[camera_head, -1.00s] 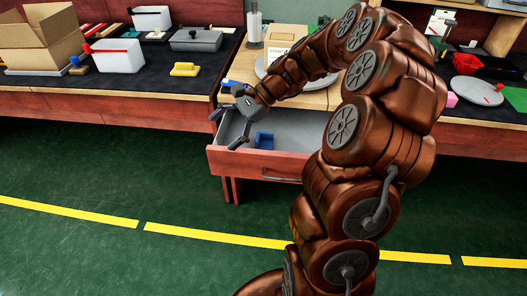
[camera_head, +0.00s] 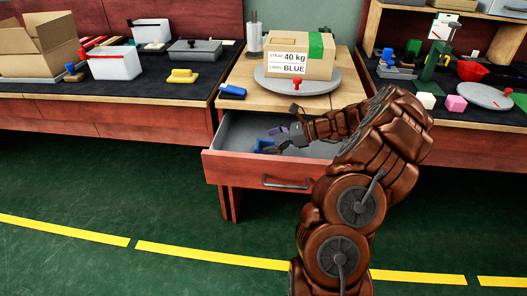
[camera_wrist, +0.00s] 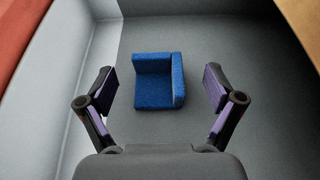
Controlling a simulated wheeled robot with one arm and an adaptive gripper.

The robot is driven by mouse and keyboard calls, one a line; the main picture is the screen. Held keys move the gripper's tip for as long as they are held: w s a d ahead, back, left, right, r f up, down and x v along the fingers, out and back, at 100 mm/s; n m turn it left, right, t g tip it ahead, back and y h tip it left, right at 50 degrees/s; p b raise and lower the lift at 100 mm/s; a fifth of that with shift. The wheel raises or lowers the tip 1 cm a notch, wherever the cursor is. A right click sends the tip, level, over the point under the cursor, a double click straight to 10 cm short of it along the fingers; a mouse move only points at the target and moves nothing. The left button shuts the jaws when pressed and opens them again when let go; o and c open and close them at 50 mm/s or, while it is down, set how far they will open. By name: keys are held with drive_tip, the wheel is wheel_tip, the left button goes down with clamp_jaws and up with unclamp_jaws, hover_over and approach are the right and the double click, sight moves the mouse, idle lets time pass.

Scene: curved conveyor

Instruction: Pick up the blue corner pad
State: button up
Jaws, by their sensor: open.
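The blue corner pad (camera_wrist: 152,93) lies on the grey floor of an open drawer. In the wrist view it sits ahead of and between my two spread fingers, with its raised walls at the top and right. My gripper (camera_wrist: 160,92) is open and empty, and its fingers do not touch the pad. In the head view, my gripper (camera_head: 272,141) is down inside the drawer (camera_head: 230,170), just above and beside the pad (camera_head: 262,147), which it partly hides.
A cardboard box (camera_head: 300,55) labelled "40 kg" and "BLUE" stands on a round grey plate (camera_head: 270,83) above the drawer. A blue object (camera_head: 232,91) lies at the tabletop's left edge.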

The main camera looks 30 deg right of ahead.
sight(259, 146)
drive_tip(key=b+x, duration=0.1)
drive_tip(key=x, duration=0.3)
drive_tip(key=shift+a+f+b, duration=0.3)
drive_tip(key=shift+a+b, duration=0.05)
drive_tip(key=shift+a, duration=0.05)
drive_tip(key=shift+w+a, duration=0.15)
drive_tip(key=shift+a, duration=0.05)
drive_tip(key=c, duration=0.9)
drive_tip(key=shift+o, duration=0.2)
